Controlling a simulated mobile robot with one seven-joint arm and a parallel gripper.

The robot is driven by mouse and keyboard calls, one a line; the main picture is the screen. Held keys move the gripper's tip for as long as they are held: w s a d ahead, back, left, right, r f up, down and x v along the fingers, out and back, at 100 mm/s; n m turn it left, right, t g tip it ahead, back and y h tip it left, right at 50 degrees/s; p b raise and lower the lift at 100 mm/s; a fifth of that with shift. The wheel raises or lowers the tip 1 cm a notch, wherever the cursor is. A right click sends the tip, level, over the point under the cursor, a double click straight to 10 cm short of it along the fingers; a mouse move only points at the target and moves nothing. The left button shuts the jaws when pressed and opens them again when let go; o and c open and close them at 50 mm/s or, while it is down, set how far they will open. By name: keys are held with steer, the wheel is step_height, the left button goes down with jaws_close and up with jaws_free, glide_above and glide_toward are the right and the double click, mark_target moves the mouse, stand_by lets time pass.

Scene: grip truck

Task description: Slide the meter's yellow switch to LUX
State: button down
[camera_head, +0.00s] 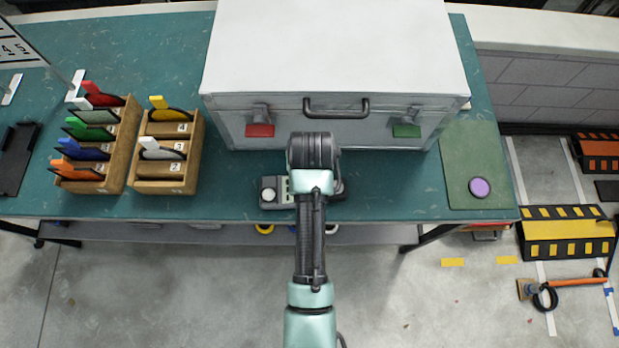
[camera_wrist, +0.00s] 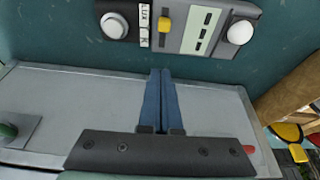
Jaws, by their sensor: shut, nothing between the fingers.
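The meter (camera_wrist: 205,26) is a grey device on the teal bench, at the top of the wrist view. Its yellow switch (camera_wrist: 165,24) sits in a slot beside the LUX label (camera_wrist: 145,16) and a K label (camera_wrist: 145,40), near the level where the two labels meet. In the head view only the left end of the meter (camera_head: 270,193) and a bit at its right show; my arm hides the rest. My gripper (camera_wrist: 161,73) has its blue fingers together and empty. In the wrist picture the fingertips are below the switch, apart from it.
A large grey case (camera_head: 335,70) stands behind the meter, with red and green latches. Wooden racks (camera_head: 192,166) with coloured cards stand at the left. A green mat (camera_head: 455,150) with a purple disc (camera_head: 480,187) lies at the right. Bare bench shows on both sides of the meter.

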steer(key=x, duration=0.3)
steer(key=s+p, duration=0.2)
steer(key=s, duration=0.1)
steer(key=shift+d, duration=0.1)
steer(key=shift+s+f, duration=0.15)
steer(key=shift+s, duration=0.35)
steer(key=shift+s, duration=0.1)
steer(key=shift+s+p, duration=0.75)
steer(key=shift+p, duration=0.1)
steer(key=shift+s+d, duration=0.1)
steer(key=shift+s, duration=0.3)
